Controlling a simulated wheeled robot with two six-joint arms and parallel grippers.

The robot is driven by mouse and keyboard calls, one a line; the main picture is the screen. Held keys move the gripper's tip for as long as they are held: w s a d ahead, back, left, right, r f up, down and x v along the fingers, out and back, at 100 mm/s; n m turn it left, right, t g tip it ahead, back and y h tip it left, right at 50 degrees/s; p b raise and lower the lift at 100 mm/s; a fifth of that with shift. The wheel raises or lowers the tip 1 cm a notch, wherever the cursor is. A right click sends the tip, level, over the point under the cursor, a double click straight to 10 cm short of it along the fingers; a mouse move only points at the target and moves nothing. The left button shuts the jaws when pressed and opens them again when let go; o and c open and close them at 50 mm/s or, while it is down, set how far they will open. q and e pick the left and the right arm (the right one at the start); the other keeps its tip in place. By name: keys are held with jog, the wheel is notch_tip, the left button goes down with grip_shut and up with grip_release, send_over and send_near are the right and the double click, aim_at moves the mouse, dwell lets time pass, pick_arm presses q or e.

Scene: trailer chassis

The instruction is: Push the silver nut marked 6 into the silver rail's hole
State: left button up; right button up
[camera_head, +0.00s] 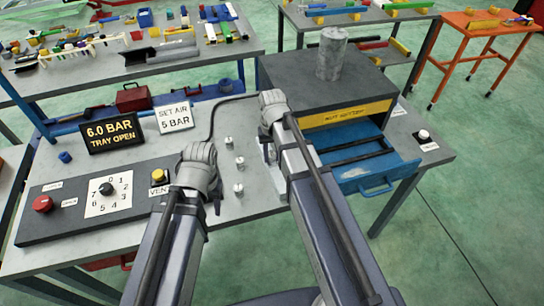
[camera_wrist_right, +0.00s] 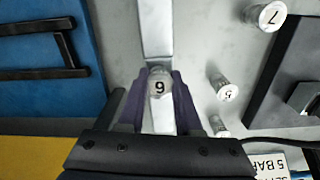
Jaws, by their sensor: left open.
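The silver nut marked 6 (camera_wrist_right: 159,86) is between the two dark fingers of my right gripper (camera_wrist_right: 160,75) in the right wrist view; its label reads upside down, like a 9. The fingers appear to touch both sides of it. The silver rail (camera_wrist_right: 156,28) runs straight behind the nut. The hole is hidden, and I cannot tell whether the nut is in it. In the head view my right gripper (camera_head: 272,106) covers most of the rail and the nut. My left gripper (camera_head: 201,168) is open and empty over the bench near the yellow VENT button.
Several other silver nuts (camera_head: 239,162) stand on the bench between my arms; one is marked 7 (camera_wrist_right: 265,15), another 5 (camera_wrist_right: 228,91). The open blue drawer (camera_head: 362,165) of the grey cabinet (camera_head: 320,85) is right of my right arm. The control panel (camera_head: 75,200) and signs (camera_head: 109,133) are left.

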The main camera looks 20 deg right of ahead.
jog(key=o, duration=0.3)
jog(key=shift+w+f, duration=0.1)
jog(key=shift+w, duration=0.05)
jog(key=shift+o, duration=0.8)
